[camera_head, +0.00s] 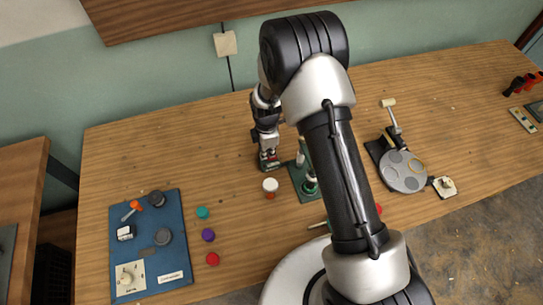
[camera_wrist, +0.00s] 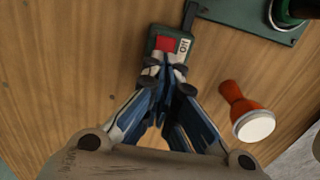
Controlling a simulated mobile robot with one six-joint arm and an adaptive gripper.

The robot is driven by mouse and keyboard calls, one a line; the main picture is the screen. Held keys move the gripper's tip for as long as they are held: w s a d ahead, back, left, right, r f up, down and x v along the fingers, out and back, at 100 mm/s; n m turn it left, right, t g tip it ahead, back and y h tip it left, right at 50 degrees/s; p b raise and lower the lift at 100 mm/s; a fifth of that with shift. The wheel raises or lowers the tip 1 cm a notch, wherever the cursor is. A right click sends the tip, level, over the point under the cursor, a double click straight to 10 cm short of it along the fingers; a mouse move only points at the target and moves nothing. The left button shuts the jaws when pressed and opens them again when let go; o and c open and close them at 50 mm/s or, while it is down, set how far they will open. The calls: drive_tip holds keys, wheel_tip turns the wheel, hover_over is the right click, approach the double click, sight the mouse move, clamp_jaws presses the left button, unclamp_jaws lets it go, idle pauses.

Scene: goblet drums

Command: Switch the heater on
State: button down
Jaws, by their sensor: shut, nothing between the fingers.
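A small dark green switch box (camera_wrist: 160,35) with a red rocker (camera_wrist: 168,44) and a white label that seems to read "Off" is at the top middle of the wrist view. My gripper (camera_wrist: 166,68) is shut and empty, its fingertips at the near edge of the box just below the rocker. I cannot tell whether they touch it. In the head view my gripper (camera_head: 268,152) points down over the switch box (camera_head: 270,165). A green base (camera_head: 302,192) with an upright part, possibly the heater, stands right of it, partly hidden by my arm.
A blue board (camera_head: 150,245) with parts lies left, beside several coloured discs. A grey round-plate device (camera_head: 403,172) stands right. Bare wood lies left of the switch box.

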drive_tip(key=shift+f+b, duration=0.55)
drive_tip(key=shift+f, duration=0.15)
drive_tip(key=shift+r, duration=0.15)
drive_tip(key=shift+r+p, duration=2.15)
drive_tip(key=shift+r, duration=1.3)
drive_tip(key=shift+f, duration=0.1)
